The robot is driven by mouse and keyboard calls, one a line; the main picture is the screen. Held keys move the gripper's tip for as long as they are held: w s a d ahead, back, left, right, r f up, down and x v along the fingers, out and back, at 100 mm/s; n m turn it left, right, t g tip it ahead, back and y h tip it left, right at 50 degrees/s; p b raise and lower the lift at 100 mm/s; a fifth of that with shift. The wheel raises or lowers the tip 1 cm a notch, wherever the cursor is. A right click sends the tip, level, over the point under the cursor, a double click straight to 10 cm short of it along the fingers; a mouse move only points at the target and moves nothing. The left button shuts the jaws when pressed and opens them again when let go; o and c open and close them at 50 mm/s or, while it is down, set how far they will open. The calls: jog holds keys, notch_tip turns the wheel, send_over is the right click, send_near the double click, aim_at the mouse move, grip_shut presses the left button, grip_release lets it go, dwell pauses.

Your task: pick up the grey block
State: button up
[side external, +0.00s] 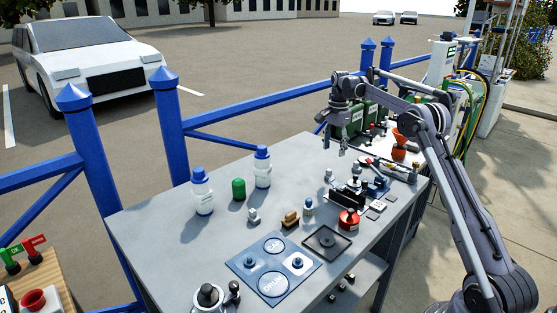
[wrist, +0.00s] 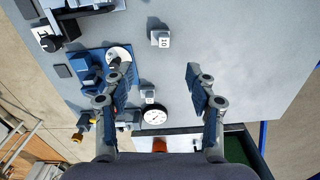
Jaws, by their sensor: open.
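A small light grey block (wrist: 160,37) with "10" on its face stands on the bench, beyond my fingertips in the wrist view. In the side view, a small grey piece (side external: 329,175) below my gripper appears to be the same block; another small grey piece (side external: 253,214) stands nearer the bench's middle. I cannot tell for certain which one the task names. My gripper (side external: 341,145) hangs above the back right of the bench, apart from everything. In the wrist view, my gripper (wrist: 155,80) has its fingers wide apart with nothing held between them.
A round gauge (wrist: 155,117) and a small pale part (wrist: 148,95) lie below the gap between my fingers. White bottles (side external: 202,192) stand left. Bench (wrist: 235,60) right of the block is bare.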

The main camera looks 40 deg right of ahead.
aim_at(331, 171)
jog(key=f, duration=1)
jog(key=shift+a+f, duration=0.1)
jog(key=shift+a, duration=0.15)
jog(key=c, duration=1.1)
